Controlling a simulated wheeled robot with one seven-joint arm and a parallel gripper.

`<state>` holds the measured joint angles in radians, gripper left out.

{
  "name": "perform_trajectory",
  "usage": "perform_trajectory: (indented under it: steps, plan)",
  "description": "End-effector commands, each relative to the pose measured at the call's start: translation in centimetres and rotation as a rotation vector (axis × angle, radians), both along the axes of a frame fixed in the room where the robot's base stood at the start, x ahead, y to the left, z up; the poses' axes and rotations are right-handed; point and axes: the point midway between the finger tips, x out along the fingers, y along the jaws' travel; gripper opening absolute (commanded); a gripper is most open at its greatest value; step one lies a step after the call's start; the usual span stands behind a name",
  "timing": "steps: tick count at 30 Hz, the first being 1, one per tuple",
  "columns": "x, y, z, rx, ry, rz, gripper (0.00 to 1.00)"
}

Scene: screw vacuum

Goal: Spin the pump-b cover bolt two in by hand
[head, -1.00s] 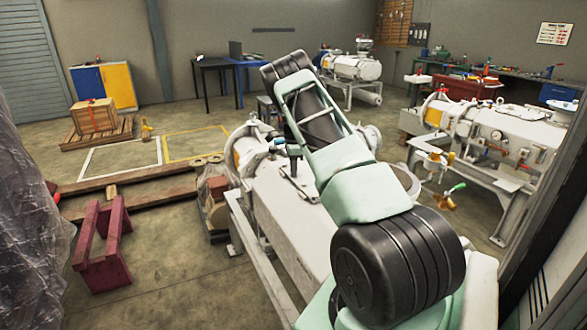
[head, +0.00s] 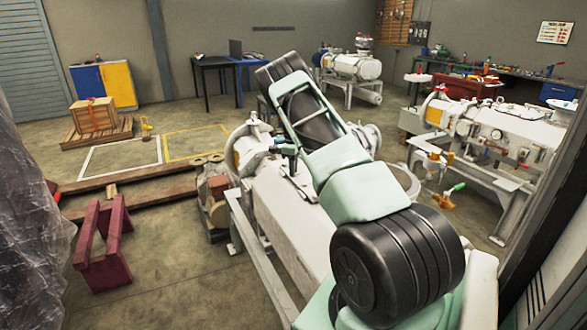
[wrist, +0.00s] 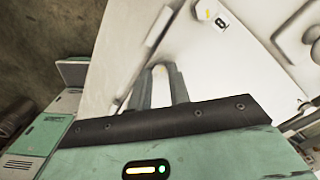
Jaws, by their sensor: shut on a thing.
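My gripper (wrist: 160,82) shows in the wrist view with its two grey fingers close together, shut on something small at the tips. It is probably the cover bolt, but the fingers hide most of it. In the head view the white pump (head: 285,222) stands under my arm, which hides the gripper and the bolt.
A white pump unit (head: 500,135) on a frame stands at the right. A red trestle (head: 102,245) and timber beams (head: 130,190) lie on the floor at the left. A plastic sheet (head: 30,210) hangs at the left edge. Open floor lies beyond.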

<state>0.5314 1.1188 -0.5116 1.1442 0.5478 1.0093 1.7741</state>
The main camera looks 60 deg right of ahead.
Motion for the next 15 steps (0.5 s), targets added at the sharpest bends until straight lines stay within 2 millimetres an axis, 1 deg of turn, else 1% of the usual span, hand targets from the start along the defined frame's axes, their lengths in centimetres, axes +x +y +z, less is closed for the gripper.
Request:
perform_trajectory:
  steps: [1,8,9,11,12,15]
  plan:
    - [0.33,-0.26,0.62,-0.011,-0.01,0.001,0.0]
    - [0.32,-0.26,0.61,-0.011,-0.01,0.001,0.0]
    - [0.32,-0.26,0.61,-0.011,-0.01,0.001,0.22]
    - [0.32,-0.26,0.6,-0.011,-0.01,0.002,0.38]
    - [0.28,-0.23,0.53,-0.01,-0.009,0.002,0.41]
    - [0.19,-0.16,0.36,-0.007,-0.006,0.001,0.41]
